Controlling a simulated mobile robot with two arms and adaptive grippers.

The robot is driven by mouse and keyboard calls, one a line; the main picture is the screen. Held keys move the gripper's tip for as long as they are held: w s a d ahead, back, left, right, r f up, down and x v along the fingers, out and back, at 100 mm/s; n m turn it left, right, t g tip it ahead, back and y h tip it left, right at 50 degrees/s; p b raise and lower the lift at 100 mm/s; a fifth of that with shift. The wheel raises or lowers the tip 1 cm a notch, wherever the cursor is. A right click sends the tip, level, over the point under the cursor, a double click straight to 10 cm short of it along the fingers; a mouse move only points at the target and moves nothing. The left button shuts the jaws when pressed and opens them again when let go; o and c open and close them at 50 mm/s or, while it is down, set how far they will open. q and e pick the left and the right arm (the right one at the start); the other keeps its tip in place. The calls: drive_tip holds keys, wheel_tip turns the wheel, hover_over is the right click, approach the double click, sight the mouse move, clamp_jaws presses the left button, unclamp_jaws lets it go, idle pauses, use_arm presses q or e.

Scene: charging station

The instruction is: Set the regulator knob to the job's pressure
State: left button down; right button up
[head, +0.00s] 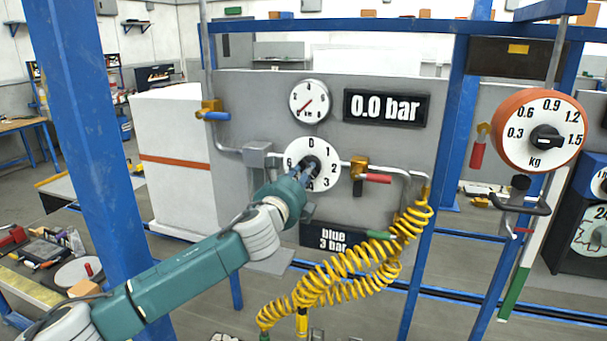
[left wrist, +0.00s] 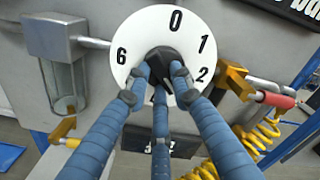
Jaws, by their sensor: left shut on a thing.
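The regulator knob (head: 312,162) is a dark knob at the middle of a white numbered dial (head: 328,178) on the grey panel. In the left wrist view the knob (left wrist: 162,56) sits between blue fingers; its pointer is mostly covered, so I cannot tell its setting. My left gripper (head: 306,171) is shut on the knob; its fingers (left wrist: 160,88) reach around it. The display (head: 387,107) reads 0.0 bar. The job sign (head: 333,239) below reads "blue 3 bar", partly covered. The round gauge (head: 310,101) has a red needle. My right gripper is not in view.
A yellow coiled hose (head: 345,275) hangs right of the dial. A red-handled brass valve (head: 362,173) is beside the dial, and a blue-handled valve (head: 212,112) is at upper left. Blue posts (head: 85,130) frame the panel. An orange kg dial (head: 540,130) is at right.

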use_arm(q)
drive_tip(key=shift+f, duration=0.1)
drive_tip(key=c, duration=1.5)
unclamp_jaws()
drive_tip(key=v, duration=1.2)
